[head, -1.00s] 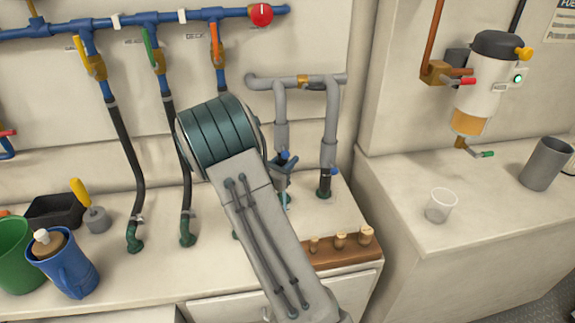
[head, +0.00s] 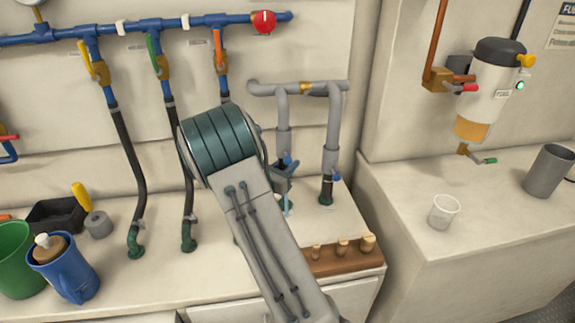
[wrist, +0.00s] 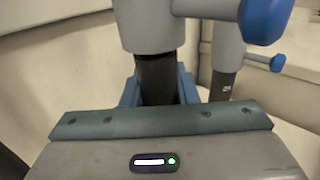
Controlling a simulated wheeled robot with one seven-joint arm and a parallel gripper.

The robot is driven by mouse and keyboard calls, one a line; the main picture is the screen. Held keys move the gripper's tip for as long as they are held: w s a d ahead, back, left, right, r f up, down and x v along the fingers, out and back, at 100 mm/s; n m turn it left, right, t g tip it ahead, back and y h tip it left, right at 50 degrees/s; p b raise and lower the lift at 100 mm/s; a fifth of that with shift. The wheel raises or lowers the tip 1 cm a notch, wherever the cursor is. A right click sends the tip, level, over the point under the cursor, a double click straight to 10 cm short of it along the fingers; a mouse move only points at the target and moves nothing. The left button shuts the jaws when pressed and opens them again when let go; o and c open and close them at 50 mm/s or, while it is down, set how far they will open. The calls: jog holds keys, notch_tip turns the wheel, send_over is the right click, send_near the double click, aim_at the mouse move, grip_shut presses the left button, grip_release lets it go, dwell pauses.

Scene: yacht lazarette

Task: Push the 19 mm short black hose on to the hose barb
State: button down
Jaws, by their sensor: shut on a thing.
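My gripper (head: 284,180) is at the lower end of the left grey pipe (head: 284,130), partly hidden by my arm in the head view. In the wrist view its blue fingers are shut around a short black hose (wrist: 156,75). The hose is upright, directly under the wide grey end of the pipe (wrist: 148,25). The hose top meets or goes into that end; I cannot tell how far, and I cannot make out the barb. The hose's lower end is hidden behind my gripper.
A second grey pipe (head: 332,130) just right runs to another black hose (head: 326,187) at the counter. A blue clamp knob (wrist: 265,20) sticks out close to my gripper. A wooden rack of plugs (head: 342,258) lies in front. Blue jug (head: 65,268) stands left.

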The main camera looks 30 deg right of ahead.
jog(key=shift+f+b, duration=1.8)
jog(key=shift+f, duration=0.45)
dwell(0.5)
jog(key=c, duration=1.1)
grip_release()
jog(key=shift+o, duration=0.2)
jog(key=v, duration=1.4)
jog(key=shift+r, duration=0.15)
